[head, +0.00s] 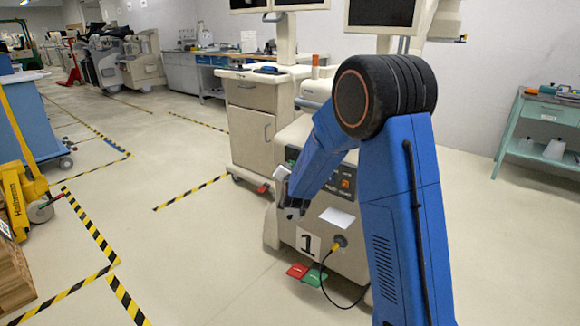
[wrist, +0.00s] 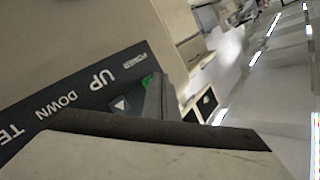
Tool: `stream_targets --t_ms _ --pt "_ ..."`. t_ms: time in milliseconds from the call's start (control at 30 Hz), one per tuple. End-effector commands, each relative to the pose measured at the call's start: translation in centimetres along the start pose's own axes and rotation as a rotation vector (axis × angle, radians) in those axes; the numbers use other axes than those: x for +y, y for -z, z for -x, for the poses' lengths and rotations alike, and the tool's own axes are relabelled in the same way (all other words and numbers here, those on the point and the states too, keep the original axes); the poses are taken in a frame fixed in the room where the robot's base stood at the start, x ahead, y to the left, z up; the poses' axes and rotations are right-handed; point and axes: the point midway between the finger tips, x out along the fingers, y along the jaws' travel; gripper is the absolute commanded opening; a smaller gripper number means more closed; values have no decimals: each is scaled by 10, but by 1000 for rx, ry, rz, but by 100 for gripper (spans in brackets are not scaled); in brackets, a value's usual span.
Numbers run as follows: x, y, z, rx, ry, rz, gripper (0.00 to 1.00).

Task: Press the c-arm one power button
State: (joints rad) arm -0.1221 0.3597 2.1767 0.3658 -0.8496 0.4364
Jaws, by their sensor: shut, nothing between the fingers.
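The c-arm cart one (head: 320,255), a beige cabinet marked "1", stands in front of me in the head view. My gripper (head: 292,208) is at its front left, beside the dark control panel (head: 342,180), which my arm partly hides. In the wrist view the panel (wrist: 70,105) carries the words UP and DOWN and a grey arrow button (wrist: 121,104). A green button (wrist: 147,81) shows at the panel's end beside a small label, hard to read. My shut, empty gripper (wrist: 158,88) partly covers this button; I cannot tell whether it touches.
Red (head: 298,271) and green pedals (head: 314,277) lie on the floor below. Another beige cart (head: 250,125) stands behind to the left. The floor to the left is open, with striped tape.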

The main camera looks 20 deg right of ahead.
Motion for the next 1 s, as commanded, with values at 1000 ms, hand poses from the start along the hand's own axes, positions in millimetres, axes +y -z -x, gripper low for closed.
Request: stream_targets --t_ms 1000 --pt "-23 -23 31 -1 1 1 0"
